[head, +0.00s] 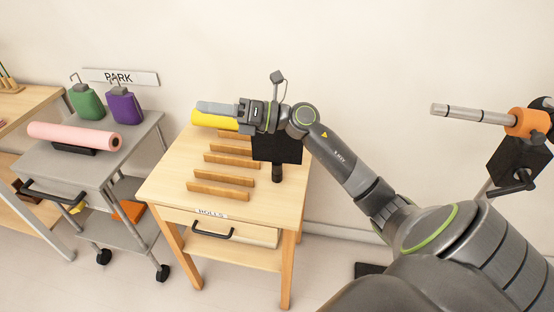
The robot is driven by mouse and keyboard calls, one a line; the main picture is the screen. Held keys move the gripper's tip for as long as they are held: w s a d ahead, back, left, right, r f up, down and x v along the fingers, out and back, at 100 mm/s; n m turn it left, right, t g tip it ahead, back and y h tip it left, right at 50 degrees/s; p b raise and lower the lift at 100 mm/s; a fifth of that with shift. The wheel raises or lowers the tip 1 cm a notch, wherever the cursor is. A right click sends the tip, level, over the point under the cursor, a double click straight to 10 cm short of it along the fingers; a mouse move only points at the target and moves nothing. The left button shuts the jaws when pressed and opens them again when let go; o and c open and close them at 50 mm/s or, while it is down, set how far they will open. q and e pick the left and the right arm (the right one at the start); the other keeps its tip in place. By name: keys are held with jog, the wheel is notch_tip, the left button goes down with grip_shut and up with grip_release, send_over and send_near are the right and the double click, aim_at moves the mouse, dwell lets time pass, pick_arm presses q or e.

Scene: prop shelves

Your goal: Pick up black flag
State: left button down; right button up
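A black square panel (277,148), which looks like the black flag, is at the right side of the wooden table, with a dark round post (277,173) below it. Its upper edge lies partly behind my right wrist. My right gripper (215,107) is beyond it to the left, pointing left above a yellow roll (213,121). Its grey fingers are seen from the side, so I cannot tell their gap. Nothing clearly shows between them. My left gripper is not in view.
The table (168,184) has several wooden slats (222,190) and a drawer labelled ROLLS. A grey cart (50,165) at left holds a pink roll (75,136), a green bag (86,102) and a purple bag (124,105). An orange clamp (526,122) with a rod stands at right.

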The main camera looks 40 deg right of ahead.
jog(key=d+r+n+g+h, duration=0.2)
jog(key=d+n+g+h, duration=0.55)
jog(key=d+h, duration=0.8)
jog(key=w+a+f+m+g+y+p, duration=0.1)
jog(key=w+f, duration=0.3)
jog(key=f, duration=1.2)
jog(key=shift+w+f+y, duration=0.15)
jog(key=shift+w+y, duration=0.15)
jog(key=shift+y, duration=0.45)
jog(key=shift+c, duration=0.4)
grip_shut()
